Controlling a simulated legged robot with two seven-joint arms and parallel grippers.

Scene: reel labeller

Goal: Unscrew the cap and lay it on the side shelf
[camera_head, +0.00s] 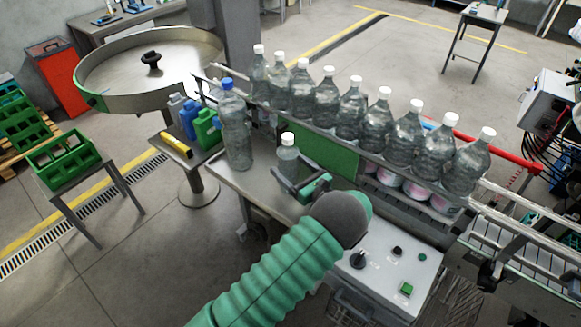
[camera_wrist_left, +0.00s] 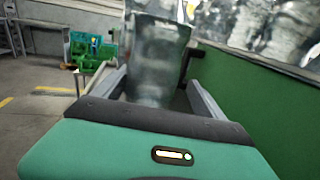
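A tall clear bottle with a blue cap (camera_head: 228,84) stands on the metal worktop (camera_head: 245,190). A shorter clear bottle (camera_head: 287,160) with a white cap (camera_head: 288,138) stands to its right. My left gripper (camera_head: 294,182) is low at the shorter bottle's near side. In the left wrist view its fingers (camera_wrist_left: 158,88) are apart, with a clear bottle (camera_wrist_left: 156,50) between or just beyond them; contact is unclear. That bottle's top is out of frame there. A small side shelf (camera_head: 178,158) left of the worktop holds jugs and a yellow item. My right gripper is not in view.
Several white-capped bottles (camera_head: 350,105) line the conveyor behind a green panel (camera_head: 325,158). A control box (camera_head: 385,265) with knobs is at the front right. A round metal turntable (camera_head: 125,75) and a green crate (camera_head: 65,158) on a stand are at the left.

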